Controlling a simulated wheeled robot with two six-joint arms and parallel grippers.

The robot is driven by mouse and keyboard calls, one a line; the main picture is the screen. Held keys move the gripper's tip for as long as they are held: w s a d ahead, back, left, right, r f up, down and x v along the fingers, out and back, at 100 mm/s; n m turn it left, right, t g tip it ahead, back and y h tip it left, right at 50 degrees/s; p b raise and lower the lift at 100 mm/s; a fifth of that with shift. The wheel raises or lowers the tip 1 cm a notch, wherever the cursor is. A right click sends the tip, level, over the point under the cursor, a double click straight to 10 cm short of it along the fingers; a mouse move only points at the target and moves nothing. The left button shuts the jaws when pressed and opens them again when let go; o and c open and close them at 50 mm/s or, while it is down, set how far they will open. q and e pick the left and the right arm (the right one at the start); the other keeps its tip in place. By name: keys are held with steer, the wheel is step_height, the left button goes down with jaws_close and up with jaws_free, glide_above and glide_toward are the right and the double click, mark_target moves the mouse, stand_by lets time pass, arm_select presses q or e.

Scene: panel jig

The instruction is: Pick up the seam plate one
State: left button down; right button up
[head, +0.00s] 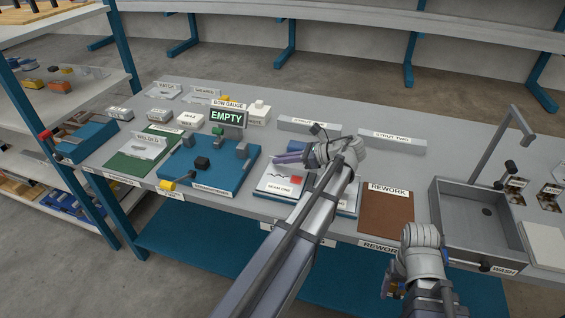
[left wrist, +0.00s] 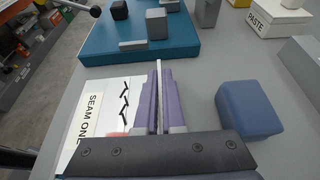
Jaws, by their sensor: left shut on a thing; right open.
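Seam plate one (head: 279,183) is a pale plate with dark zigzag marks and a "SEAM ONE" label, near the bench's front edge. It also shows at the left of the left wrist view (left wrist: 104,90). My left gripper (head: 290,158) is over its back part, with purple fingers shut on a thin, pale, upright edge (left wrist: 158,52). Whether the plate touches the bench cannot be told. My left arm hides part of the plate and the area to its right. My right gripper (head: 392,288) is low, in front of the bench, open and empty.
A blue jig (head: 228,178) with dark blocks stands left of the plate. A blue block (left wrist: 247,108) is close to the right of my left fingers. The brown rework mat (head: 386,211) and grey wash basin (head: 470,220) lie further right. Strut one and strut two (head: 391,142) lie behind.

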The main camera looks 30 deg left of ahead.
arm_select(q)
step_height(320, 180, up, 10)
steer(key=p, duration=0.9)
steer(key=shift+f, duration=0.15)
steer(key=shift+f, duration=0.1)
